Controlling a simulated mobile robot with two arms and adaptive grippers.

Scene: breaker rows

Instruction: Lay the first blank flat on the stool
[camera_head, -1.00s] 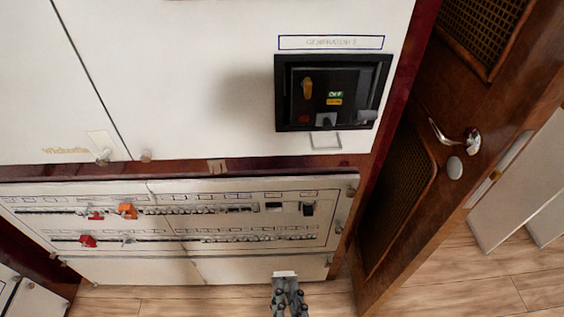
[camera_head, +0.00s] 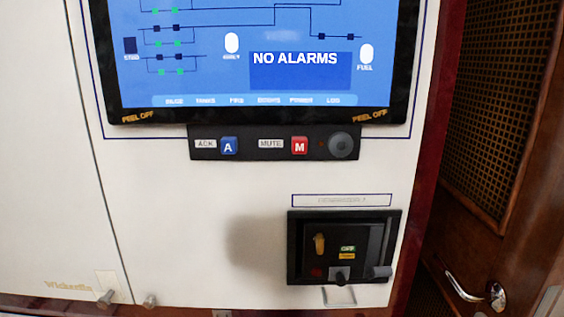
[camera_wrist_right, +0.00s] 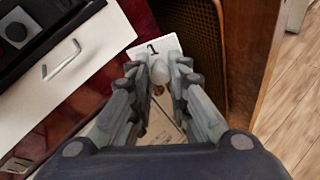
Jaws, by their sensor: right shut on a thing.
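My right gripper (camera_wrist_right: 157,73) shows in the right wrist view, its two fingers shut on a pale rounded knob. A white plate marked "1" (camera_wrist_right: 153,47), which looks like the first blank, shows just beyond the fingertips. The fingers hide part of it, and I cannot tell its full shape or tilt. No stool is recognisable in either current view. My left gripper is in neither view, and the head view shows no gripper.
In the head view, a blue "NO ALARMS" screen (camera_head: 298,85) sits above a black generator switch unit (camera_head: 343,247) on a white cabinet. A wooden door with a metal handle (camera_head: 478,290) stands at right. Wooden floor (camera_wrist_right: 297,95) shows at right in the wrist view.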

